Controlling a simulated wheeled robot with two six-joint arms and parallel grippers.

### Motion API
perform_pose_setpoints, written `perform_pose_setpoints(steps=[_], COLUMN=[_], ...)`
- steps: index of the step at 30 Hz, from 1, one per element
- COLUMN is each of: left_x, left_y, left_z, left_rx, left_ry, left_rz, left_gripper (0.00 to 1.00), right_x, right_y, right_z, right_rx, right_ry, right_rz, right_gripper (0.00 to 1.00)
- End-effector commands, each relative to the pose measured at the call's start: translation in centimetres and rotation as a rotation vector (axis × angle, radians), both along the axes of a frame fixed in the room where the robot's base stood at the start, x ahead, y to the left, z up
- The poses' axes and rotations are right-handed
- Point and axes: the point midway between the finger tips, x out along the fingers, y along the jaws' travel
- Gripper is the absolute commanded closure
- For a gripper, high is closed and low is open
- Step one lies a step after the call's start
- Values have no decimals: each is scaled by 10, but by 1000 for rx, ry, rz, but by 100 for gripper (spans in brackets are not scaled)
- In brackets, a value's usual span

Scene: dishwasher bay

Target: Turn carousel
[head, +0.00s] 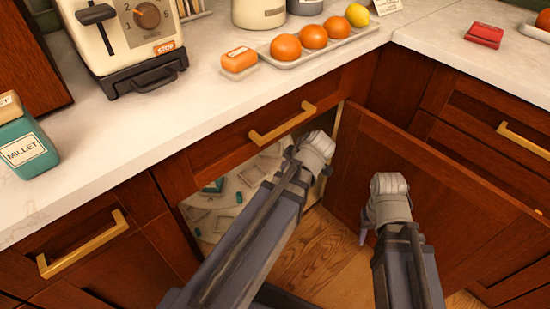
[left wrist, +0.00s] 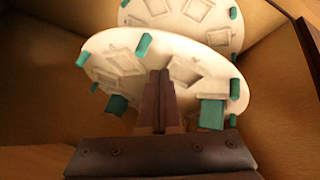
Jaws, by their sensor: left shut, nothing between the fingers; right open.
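The carousel has two round, pale tiers with square recesses and teal pieces around the rims. Its nearer tier (left wrist: 185,50) and the other tier (left wrist: 205,15) show in the left wrist view. In the head view part of a pale tier (head: 205,222) shows inside the open corner cabinet. My left gripper (left wrist: 160,80) is shut and empty, its fingers overlapping the nearer tier in the left wrist view; contact cannot be told. In the head view my left arm reaches into the cabinet opening and hides its fingers. My right gripper (head: 363,228) is open, mostly hidden behind its wrist, outside by the door.
The open cabinet door (head: 450,195) stands to the right, behind my right wrist. The counter (head: 200,110) above carries an orange box (head: 239,60), a fruit tray (head: 345,40), an appliance (head: 125,35) and a millet box (head: 25,150). Gold drawer handles (head: 283,123) stick out.

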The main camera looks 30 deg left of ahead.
Motion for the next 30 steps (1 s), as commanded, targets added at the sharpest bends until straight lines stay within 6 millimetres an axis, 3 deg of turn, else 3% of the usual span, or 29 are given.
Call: perform_pose_setpoints(steps=[6, 14, 30], left_x=[6, 8, 34], left_y=[5, 8, 54], left_z=[7, 1, -74], left_rx=[2, 1, -1], left_ry=[-109, -120, -119], left_rz=[134, 148, 148], left_gripper=[100, 100, 100], right_x=[0, 0, 0], right_y=[0, 0, 1], right_z=[0, -7, -81], right_rx=[0, 0, 4], right_ry=[0, 0, -1], right_rz=[0, 1, -3], right_gripper=[50, 50, 50])
